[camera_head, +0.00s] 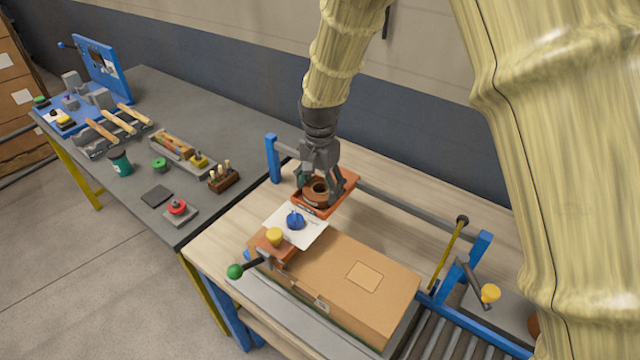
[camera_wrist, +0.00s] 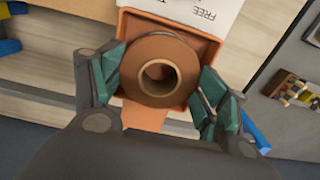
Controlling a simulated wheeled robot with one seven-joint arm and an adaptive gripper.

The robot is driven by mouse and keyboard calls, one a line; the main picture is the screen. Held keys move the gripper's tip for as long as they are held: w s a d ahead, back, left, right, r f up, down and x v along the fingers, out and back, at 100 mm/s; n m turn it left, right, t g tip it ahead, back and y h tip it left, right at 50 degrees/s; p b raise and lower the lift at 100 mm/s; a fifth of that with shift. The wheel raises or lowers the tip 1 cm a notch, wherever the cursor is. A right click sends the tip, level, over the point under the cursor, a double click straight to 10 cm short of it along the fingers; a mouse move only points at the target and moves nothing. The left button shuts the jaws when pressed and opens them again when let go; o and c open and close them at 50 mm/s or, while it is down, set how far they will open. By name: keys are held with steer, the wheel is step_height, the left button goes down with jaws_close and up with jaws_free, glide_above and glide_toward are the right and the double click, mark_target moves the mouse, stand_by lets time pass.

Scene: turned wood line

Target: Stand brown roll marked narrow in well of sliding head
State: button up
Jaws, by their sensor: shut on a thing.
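A brown roll (camera_head: 318,190) with a pale core is held between the teal finger pads of my gripper (camera_head: 319,182). In the wrist view the roll (camera_wrist: 158,72) faces the camera with its hole open, and my gripper (camera_wrist: 160,82) closes on it from both sides. It is over an orange tray (camera_head: 346,181); I cannot tell whether it touches the tray floor. No "narrow" mark is readable. An orange-brown head (camera_head: 284,254) with a yellow knob and a green-ended handle is at the left end of a cardboard box. Its well cannot be made out.
The cardboard box (camera_head: 345,283) lies in front of the tray. A white card (camera_head: 312,229) bears a blue knob (camera_head: 295,220). A blue-posted frame with a rail (camera_head: 405,210) stands behind and right. A dark bench (camera_head: 200,117) at left holds tools and small parts.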

steer(key=o, duration=1)
steer(key=shift+o, duration=0.2)
step_height(320, 180, up, 12)
steer(key=b, duration=0.4)
steer(key=shift+r+b, duration=0.15)
steer(key=shift+b, duration=0.25)
